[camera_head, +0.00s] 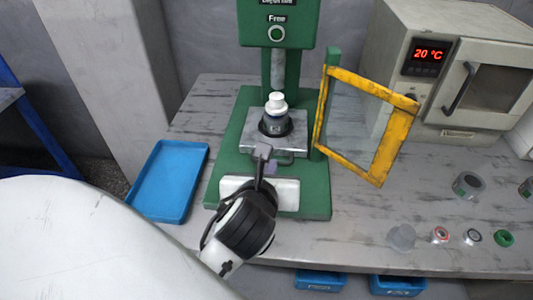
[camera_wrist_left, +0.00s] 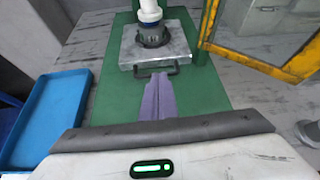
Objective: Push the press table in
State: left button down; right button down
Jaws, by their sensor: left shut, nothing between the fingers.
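The press table (camera_head: 290,143) is a grey metal plate on the green base of the press, and it shows in the left wrist view (camera_wrist_left: 180,50) with a dark handle (camera_wrist_left: 156,71) on its front edge. A dark ring-shaped part with a white-topped piece (camera_head: 276,101) stands upright on it, below the press ram (camera_head: 273,68). My left gripper (camera_head: 264,160) is shut and empty at the front of the press table, near the handle. In the left wrist view its purple-grey fingers (camera_wrist_left: 158,97) are together just in front of the handle; I cannot tell whether they touch it. My right gripper is not in view.
A yellow-framed guard door (camera_head: 385,142) stands open to the right of the press. A blue tray (camera_head: 168,180) lies to the left. An oven (camera_head: 465,75) reading 20 °C stands at the back right. Several small parts (camera_head: 440,235) lie at the front right.

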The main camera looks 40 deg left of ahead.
pick_arm(q)
jog(key=shift+s+a+f+y, duration=0.1)
jog(key=shift+s+a+y, duration=0.25)
jog(key=shift+a, duration=0.35)
jog(key=shift+w+a+f, duration=0.2)
jog(key=shift+a, duration=0.05)
jog(key=b+x, duration=0.1)
jog(key=x, duration=0.8)
jog(key=shift+f, duration=0.1)
jog(key=shift+w, duration=0.15)
jog(key=w+p, duration=0.1)
jog(key=p, duration=0.1)
jog(key=a+p, duration=0.1)
jog(key=p, duration=0.1)
jog(key=shift+w+r, duration=0.4)
jog(key=shift+w+a+f+p, duration=0.15)
jog(key=shift+w+a+p, duration=0.1)
jog(key=shift+p, duration=0.25)
jog(key=shift+a+f, duration=0.1)
